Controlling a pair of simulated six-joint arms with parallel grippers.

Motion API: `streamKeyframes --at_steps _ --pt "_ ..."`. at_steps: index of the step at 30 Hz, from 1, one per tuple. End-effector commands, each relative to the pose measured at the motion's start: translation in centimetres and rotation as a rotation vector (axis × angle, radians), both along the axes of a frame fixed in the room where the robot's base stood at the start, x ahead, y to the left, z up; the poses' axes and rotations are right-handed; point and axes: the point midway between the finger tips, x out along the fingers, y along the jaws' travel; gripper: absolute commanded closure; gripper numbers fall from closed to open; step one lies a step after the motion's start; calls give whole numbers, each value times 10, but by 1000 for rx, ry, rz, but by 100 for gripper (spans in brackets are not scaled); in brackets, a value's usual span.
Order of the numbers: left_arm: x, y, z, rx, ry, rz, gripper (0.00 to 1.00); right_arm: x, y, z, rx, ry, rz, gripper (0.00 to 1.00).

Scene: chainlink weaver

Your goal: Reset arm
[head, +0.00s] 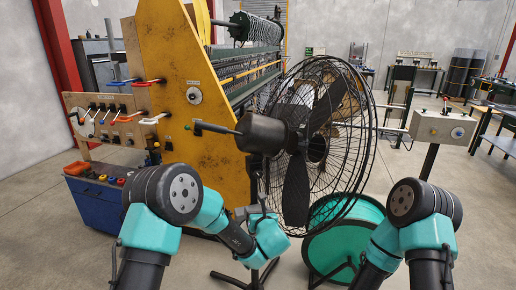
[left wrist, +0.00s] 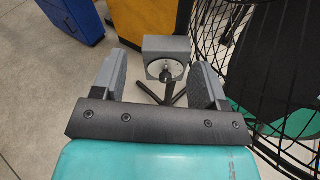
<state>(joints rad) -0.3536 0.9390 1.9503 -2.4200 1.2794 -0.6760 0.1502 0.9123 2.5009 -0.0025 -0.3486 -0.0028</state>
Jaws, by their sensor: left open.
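My left arm comes in from the left in the head view. My left gripper (head: 258,192) is in front of the fan's stand, left of the cage. In the left wrist view the two fingers of my left gripper (left wrist: 160,82) stand wide apart with nothing held. A grey box with a round dial (left wrist: 166,68) on a dark stand shows beyond and between the fingers, apart from them as far as I can tell. Of my right arm only upper links show at the right in the head view; its gripper is out of sight.
A large black fan (head: 318,140) stands close to the right of my left gripper. A teal reel (head: 335,245) sits below it. The yellow machine (head: 170,90) and a lever panel (head: 103,112) over a blue cabinet (head: 95,200) are on the left. A control box (head: 443,128) stands right.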

Motion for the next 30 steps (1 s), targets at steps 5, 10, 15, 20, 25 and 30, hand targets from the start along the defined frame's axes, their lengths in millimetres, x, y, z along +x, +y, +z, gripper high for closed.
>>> streamKeyframes --at_steps 5,10,15,20,25,30 --pt "-21 61 -74 -177 276 206 33 0 0 0 0 0 0 57" --pt "-63 110 -139 -389 512 448 33 0 0 0 0 0 0 57" --pt "-118 144 -190 -623 697 720 33 0 0 0 0 0 0 57" --pt "-172 164 -225 -856 815 1002 33 0 0 0 0 0 0 57" --pt "-225 174 -248 -1113 869 1322 33 0 0 0 0 0 0 57" --pt "-268 179 -262 -1372 835 1655 33 0 0 0 0 0 0 57"
